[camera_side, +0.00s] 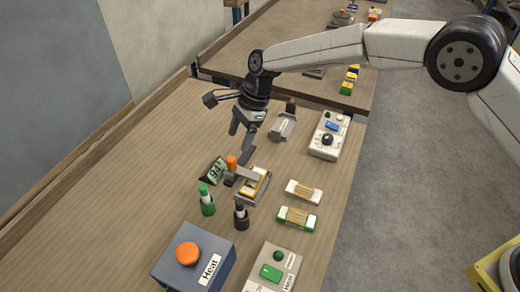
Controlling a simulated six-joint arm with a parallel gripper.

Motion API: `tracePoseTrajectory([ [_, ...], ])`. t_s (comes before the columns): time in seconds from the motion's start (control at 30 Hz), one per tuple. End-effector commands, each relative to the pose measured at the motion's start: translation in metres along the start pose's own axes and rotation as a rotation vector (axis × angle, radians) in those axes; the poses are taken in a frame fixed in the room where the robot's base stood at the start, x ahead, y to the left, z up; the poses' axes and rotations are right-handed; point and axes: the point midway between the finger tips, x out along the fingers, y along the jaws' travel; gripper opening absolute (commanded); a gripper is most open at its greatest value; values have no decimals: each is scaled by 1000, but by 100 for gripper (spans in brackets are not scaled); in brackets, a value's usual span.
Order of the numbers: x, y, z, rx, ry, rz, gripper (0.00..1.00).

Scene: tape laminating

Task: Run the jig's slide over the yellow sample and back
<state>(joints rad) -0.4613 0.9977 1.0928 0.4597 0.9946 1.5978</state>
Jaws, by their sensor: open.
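A small jig (251,199) stands on the wooden bench in the middle of the picture. The yellow sample (263,184) lies in it. A grey slide bar (243,173) with an orange knob (231,162) reaches over the jig's left side and hides part of the sample. My gripper (241,132) is open and empty, pointing down above and behind the knob, apart from it. Whether the slide touches the sample cannot be told.
A digital display (214,170), a green bottle (207,201) and a dark bottle (241,215) stand close to the jig. Two small sample holders lie right of it (303,192) (297,218). A blue-grey box labelled Heat (194,258) stands in front. The bench's left side is clear.

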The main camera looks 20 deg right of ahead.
Motion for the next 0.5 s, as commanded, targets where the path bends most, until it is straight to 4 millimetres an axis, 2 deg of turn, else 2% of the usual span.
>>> tracePoseTrajectory([
  [0.27, 7, 0, 0, -3, 2, 1, 73],
  [0.5, 31, 0, 0, -6, 3, 1, 73],
])
